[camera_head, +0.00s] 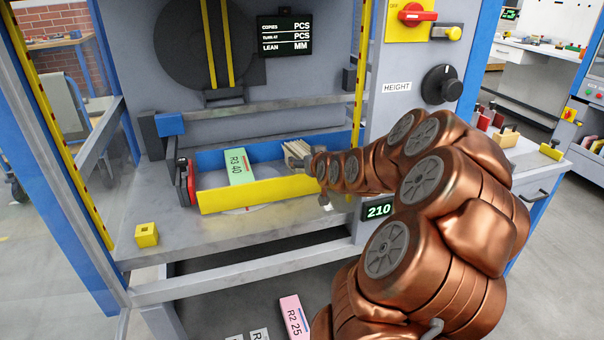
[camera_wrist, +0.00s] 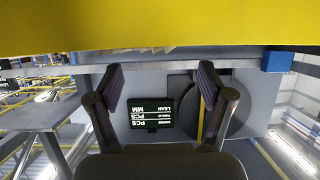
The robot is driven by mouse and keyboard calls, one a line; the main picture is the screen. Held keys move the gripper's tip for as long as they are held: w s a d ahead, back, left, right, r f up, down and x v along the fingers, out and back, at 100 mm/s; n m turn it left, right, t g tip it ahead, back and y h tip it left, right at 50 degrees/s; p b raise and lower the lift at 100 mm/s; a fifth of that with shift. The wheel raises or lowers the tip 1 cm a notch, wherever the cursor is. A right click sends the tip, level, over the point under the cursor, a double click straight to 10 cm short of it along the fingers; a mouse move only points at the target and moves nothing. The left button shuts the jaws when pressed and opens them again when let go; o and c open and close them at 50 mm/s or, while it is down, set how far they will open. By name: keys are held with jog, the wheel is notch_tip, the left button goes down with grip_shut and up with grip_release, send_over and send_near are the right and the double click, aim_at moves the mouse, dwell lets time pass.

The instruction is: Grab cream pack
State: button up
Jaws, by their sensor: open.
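I cannot make out a cream pack for certain in either view. A small pale, ridged object (camera_head: 296,153) shows at the end of my arm in the head view; I cannot tell whether it is a pack or part of my gripper. In the wrist view my gripper (camera_wrist: 160,78) is open, its two dark fingers wide apart with nothing held between them. A green pack (camera_head: 238,167) marked R3 40 lies in the tray with the yellow front wall (camera_head: 258,193). A pink pack (camera_head: 294,316) marked R2 25 is low down, partly cut off.
A yellow block (camera_head: 146,235) sits on the grey shelf (camera_head: 190,245). A red and black part (camera_head: 185,183) stands at the tray's left end. A blue post (camera_head: 60,170) bounds the left. The panel with the HEIGHT knob (camera_head: 438,84) is beside my arm.

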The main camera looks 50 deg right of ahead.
jog(key=shift+s+d+x, duration=0.15)
jog(key=shift+d+x, duration=0.1)
jog(key=shift+x, duration=1.1)
jog(key=shift+s+d+x, duration=0.15)
jog(key=shift+d+x, duration=0.1)
jog(key=shift+x, duration=1.05)
jog(key=shift+s+d+x, duration=0.15)
jog(key=shift+d+x, duration=0.05)
jog(key=shift+x, duration=1.15)
jog(key=shift+f, duration=0.15)
jog(key=shift+c, duration=0.4)
grip_shut()
